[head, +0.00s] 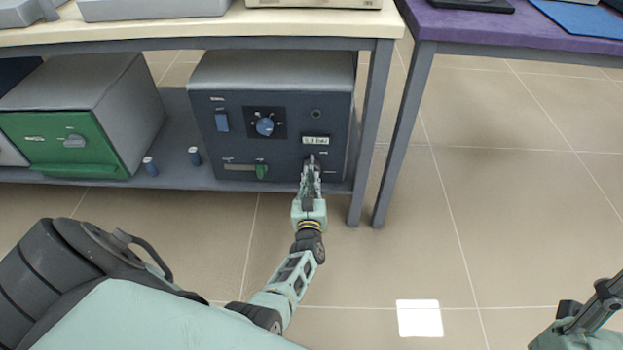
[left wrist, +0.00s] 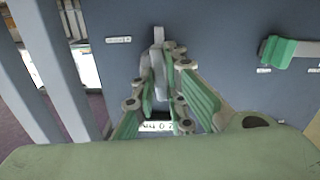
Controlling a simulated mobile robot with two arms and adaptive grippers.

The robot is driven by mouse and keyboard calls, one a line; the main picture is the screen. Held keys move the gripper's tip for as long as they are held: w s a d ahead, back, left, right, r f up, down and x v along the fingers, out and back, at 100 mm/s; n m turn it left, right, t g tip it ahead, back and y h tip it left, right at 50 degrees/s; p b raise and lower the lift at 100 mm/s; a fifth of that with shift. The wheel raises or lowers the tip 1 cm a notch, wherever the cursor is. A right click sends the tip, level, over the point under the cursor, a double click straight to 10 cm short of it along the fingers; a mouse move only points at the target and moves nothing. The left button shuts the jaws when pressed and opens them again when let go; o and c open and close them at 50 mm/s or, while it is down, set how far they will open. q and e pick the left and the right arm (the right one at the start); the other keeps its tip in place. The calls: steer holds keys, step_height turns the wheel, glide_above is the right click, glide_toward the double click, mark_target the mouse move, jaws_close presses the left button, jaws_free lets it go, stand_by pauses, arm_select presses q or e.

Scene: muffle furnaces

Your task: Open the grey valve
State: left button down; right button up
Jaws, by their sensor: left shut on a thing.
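The dark blue-grey furnace (head: 228,105) stands on the shelf under the cream-topped table. The grey valve (left wrist: 159,36) is a light grey lever on its front panel. In the head view it is mostly hidden behind my left gripper (head: 311,170), at the panel's lower right. In the left wrist view my left gripper (left wrist: 162,75) has its fingers closed around the grey valve, with the valve's end showing beyond them. My right gripper (head: 604,293) is at the bottom right, cut by the edge, away from the furnace.
A green-fronted furnace (head: 95,145) stands to the left on the shelf. Two small blue cylinders (head: 150,166) (head: 195,156) stand between the furnaces. A table leg (head: 370,130) rises just right of the furnace. The floor at the right is clear.

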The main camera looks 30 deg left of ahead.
arm_select(q)
steer(key=shift+m, duration=0.7)
steer(key=c, duration=1.8)
jaws_free()
steer(key=shift+n, duration=0.3)
